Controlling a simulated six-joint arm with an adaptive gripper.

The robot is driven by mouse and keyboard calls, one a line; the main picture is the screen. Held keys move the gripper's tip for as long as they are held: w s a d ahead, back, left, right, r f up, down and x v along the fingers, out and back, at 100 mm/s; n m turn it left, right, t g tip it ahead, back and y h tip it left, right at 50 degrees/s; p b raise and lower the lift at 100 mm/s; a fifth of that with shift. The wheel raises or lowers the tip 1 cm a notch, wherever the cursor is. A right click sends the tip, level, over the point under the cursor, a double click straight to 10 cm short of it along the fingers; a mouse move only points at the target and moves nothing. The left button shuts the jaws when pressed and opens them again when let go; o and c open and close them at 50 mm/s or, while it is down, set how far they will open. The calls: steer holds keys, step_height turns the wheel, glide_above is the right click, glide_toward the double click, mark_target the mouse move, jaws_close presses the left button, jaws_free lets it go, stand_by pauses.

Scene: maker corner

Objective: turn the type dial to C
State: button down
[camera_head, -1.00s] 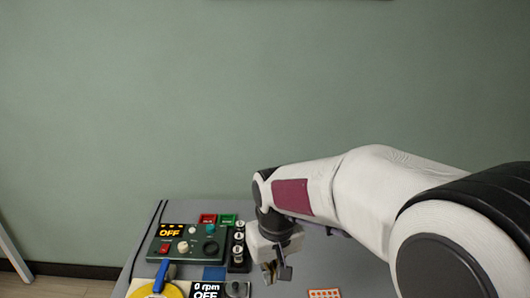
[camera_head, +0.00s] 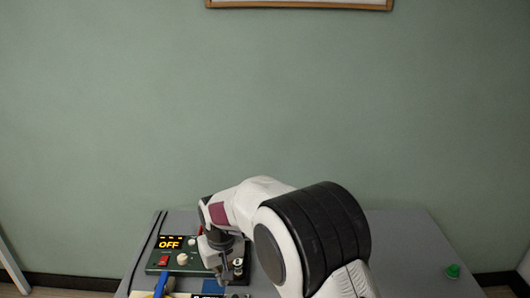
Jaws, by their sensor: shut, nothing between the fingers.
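A dark green control box (camera_head: 155,266) stands at the left of the table, with a display (camera_head: 169,243) reading OFF in yellow. It carries a red switch (camera_head: 164,261) and small pale knobs, one at its front (camera_head: 182,259) and one farther back (camera_head: 192,242). The lettering is too small to read, so I cannot tell which knob is the type dial. My gripper (camera_head: 226,279) is shut and empty, pointing down at the box's right end.
A blue handle (camera_head: 161,283) and a second display are at the front edge of view. A green button (camera_head: 453,271) sits on the far right of the grey table (camera_head: 410,235).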

mark_target(183, 259)
steer(key=shift+n+t+y, duration=0.3)
steer(key=shift+t+y, duration=0.1)
steer(key=shift+t, duration=0.2)
steer(key=w+a+f, duration=0.2)
steer(key=a, duration=0.1)
steer(key=w+a+f, duration=0.4)
steer(key=a, duration=0.1)
steer(key=shift+w+a+f, duration=0.1)
steer(key=shift+w+a, duration=0.25)
steer(key=shift+w, duration=0.05)
steer(key=w+a+r+t+y, duration=0.1)
steer(key=w+a+r+t, duration=0.1)
steer(key=w+a+r, duration=0.2)
steer(key=w, duration=0.2)
steer(key=shift+w+a+r, duration=0.15)
steer(key=shift+w+a, duration=0.05)
steer(key=shift+w, duration=0.15)
steer(key=shift+f, duration=3.5)
steer(key=shift+w+a, duration=0.1)
steer(key=shift+a, duration=0.1)
steer(key=shift+s+a, duration=0.4)
steer(key=shift+a, duration=0.05)
steer(key=shift+s+a, duration=0.15)
steer(key=shift+a, duration=0.4)
